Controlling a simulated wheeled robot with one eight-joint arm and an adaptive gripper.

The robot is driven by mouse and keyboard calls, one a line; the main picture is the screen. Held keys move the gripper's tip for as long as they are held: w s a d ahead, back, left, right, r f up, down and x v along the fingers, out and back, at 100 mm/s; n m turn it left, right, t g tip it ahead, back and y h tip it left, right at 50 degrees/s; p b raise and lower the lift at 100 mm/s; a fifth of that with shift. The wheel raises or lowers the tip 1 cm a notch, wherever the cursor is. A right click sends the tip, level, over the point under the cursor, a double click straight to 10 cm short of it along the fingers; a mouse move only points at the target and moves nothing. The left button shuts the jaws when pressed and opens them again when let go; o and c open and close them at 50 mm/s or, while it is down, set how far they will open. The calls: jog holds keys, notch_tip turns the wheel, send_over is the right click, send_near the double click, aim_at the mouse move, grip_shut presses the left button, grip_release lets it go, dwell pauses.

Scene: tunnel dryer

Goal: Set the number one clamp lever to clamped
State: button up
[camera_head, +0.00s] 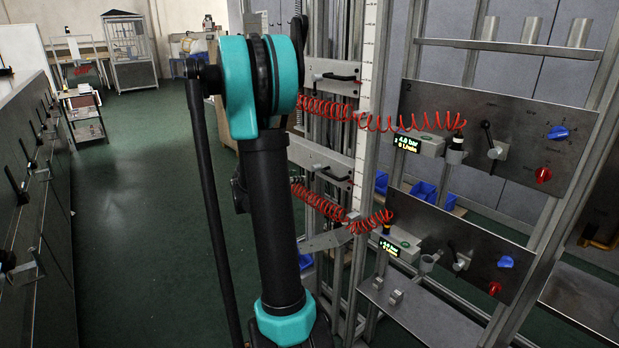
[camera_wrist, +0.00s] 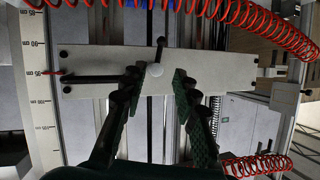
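In the wrist view a pale metal plate (camera_wrist: 222,65) crosses the upright rails. It carries a long black bar handle (camera_wrist: 88,79) at left and a short black lever (camera_wrist: 160,46) near its middle. My gripper (camera_wrist: 158,78) is open in front of the plate, its two dark ribbed fingers apart on either side of a pale round hub. Nothing is seen held. In the head view two such plates show, an upper one (camera_head: 318,70) and a lower one (camera_head: 318,153), each with a black handle. My arm hides my gripper there. No clamp number is readable on the plates.
Red coiled hoses (camera_head: 335,208) hang close to the plates and run to two panels. The upper panel (camera_head: 520,115), marked 2, and the lower panel (camera_head: 480,262) carry levers and red and blue knobs. A scale strip (camera_wrist: 38,95) stands left of the plate. Green floor (camera_head: 150,230) is clear at left.

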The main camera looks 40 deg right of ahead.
jog(key=x, duration=1.1)
grip_shut()
